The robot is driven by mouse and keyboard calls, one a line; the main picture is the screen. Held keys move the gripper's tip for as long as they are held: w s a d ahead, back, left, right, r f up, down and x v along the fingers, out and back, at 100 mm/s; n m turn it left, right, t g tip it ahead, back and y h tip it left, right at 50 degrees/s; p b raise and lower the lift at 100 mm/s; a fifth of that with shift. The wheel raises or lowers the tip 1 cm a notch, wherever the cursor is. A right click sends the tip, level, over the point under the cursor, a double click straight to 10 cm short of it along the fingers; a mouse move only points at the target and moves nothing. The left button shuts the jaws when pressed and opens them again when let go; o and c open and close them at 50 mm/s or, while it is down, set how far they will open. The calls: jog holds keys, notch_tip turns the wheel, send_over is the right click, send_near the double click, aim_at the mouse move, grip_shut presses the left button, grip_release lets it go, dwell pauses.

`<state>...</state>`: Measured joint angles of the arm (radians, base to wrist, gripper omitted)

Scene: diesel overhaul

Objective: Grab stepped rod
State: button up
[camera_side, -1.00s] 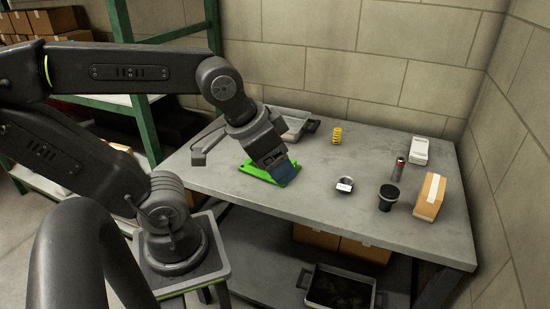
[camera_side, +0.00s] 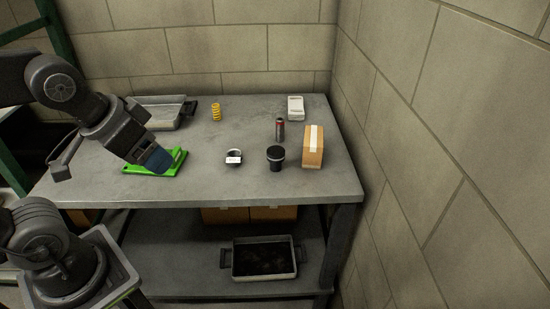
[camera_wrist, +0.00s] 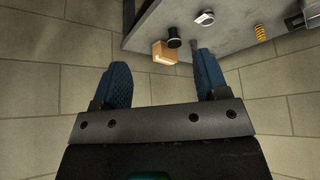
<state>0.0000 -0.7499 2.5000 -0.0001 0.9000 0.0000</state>
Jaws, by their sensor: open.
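My gripper (camera_side: 158,163) shows in the side view at the left of the table, in front of or above a green tray (camera_side: 174,168); the gap between them cannot be judged. In the wrist view its two blue fingers (camera_wrist: 160,78) are spread apart with nothing between them. No part is clearly a stepped rod. The black one also shows in the wrist view (camera_wrist: 174,37).
A cardboard box (camera_side: 313,147) stands right of the black cylinder. A round metal part with a white label (camera_side: 233,158), a yellow spring (camera_side: 216,112), a white box (camera_side: 296,108) and a grey pan (camera_side: 160,115) are on the table (camera_side: 215,187). Its front middle is clear.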

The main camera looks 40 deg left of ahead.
jog(key=shift+o, duration=0.2)
dwell(0.3)
jog(key=shift+o, duration=1.3)
jog(key=w+r+n+g, duration=0.2)
jog(key=w+r+n, duration=0.2)
jog(key=w, duration=0.5)
jog(key=n+g, duration=0.4)
jog(key=n, duration=0.9)
send_over(276, 151)
notch_tip(276, 151, down, 12)
jog(key=f, duration=0.8)
jog(key=shift+w+f, duration=0.15)
jog(key=shift+w, duration=0.15)
jog(key=shift+s+f, duration=0.15)
jog(key=shift+f, duration=1.15)
jog(key=shift+s+f, duration=0.1)
jog(key=shift+f, duration=1.2)
